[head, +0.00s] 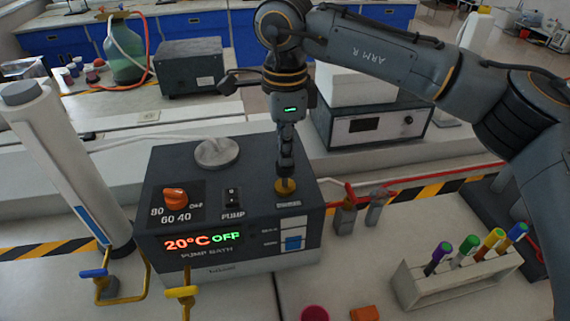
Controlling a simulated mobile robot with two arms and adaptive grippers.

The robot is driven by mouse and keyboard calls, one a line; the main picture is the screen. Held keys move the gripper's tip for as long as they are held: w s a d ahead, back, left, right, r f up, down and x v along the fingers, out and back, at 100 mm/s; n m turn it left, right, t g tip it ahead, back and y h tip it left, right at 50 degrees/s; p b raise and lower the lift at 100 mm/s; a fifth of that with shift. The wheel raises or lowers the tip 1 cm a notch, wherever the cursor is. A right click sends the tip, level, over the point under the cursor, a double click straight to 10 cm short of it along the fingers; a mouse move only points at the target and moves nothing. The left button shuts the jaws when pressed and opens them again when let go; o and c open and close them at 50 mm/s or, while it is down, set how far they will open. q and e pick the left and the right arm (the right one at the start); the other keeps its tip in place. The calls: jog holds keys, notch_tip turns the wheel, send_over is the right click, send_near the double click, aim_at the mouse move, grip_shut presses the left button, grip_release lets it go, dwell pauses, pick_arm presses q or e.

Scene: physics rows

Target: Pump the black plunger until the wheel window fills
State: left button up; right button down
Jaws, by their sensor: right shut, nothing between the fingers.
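My right gripper (286,178) is shut and empty. It points straight down at a small brass-coloured disc (285,186) on the top right of the dark pump bath box (225,205). The fingertips are at the disc; I cannot tell whether they touch it or hover just above. No black plunger can be told apart here; the gripper may hide it. The display (203,240) reads 20°C OFF. My left gripper is out of view.
The box top also carries an orange knob (175,198), a black pump switch (232,196) and a grey cap (216,152). A white cylinder (68,165) stands left. Valves (345,215) on a red pipe and a tube rack (460,278) are right.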

jog(key=shift+f+b, duration=0.8)
jog(key=shift+f, duration=0.4)
jog(key=shift+r, duration=0.1)
jog(key=shift+r+p, duration=1.25)
jog(key=shift+r, duration=0.65)
jog(key=shift+r+p, duration=1.65)
jog(key=shift+r, duration=0.9)
jog(key=shift+f, duration=0.1)
